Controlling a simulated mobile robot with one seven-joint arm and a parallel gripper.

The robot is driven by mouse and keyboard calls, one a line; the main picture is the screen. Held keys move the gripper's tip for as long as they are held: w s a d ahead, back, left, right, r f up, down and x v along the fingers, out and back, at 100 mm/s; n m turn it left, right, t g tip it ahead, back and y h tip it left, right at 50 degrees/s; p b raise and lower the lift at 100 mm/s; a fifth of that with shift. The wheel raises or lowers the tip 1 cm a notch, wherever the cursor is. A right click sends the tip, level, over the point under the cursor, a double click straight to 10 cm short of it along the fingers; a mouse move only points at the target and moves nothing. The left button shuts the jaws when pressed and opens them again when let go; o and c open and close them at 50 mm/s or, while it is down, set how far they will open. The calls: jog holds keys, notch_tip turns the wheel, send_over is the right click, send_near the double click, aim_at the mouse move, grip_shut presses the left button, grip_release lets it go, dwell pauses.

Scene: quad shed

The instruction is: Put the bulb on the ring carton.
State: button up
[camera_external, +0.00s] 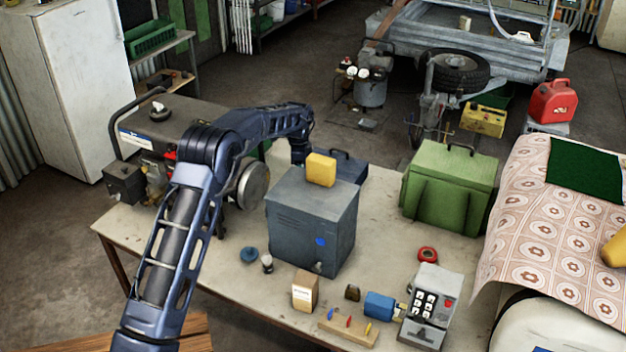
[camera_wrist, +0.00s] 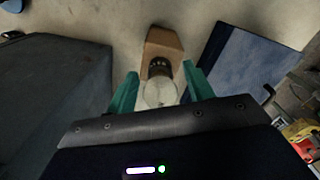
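In the wrist view, a bulb (camera_wrist: 159,92) with a clear round glass and a dark base is between the two teal fingers of my gripper (camera_wrist: 160,70). The fingers are open, with a gap on each side of the bulb. A brown carton (camera_wrist: 165,42) shows directly beyond the bulb's base; whether the base touches it I cannot tell. In the external view my gripper is hidden behind the grey metal cabinet, and so are this bulb and carton.
The grey cabinet (camera_external: 308,225), with a yellow block (camera_external: 321,170) on top, stands close to my arm. A blue box (camera_external: 349,167) is behind it and shows at right in the wrist view (camera_wrist: 245,65). A small carton (camera_external: 305,292) stands near the table's front edge.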

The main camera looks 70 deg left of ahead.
jog(key=shift+r, duration=0.1)
notch_tip(320, 180, up, 12)
jog(key=shift+r, duration=0.1)
dwell(0.6)
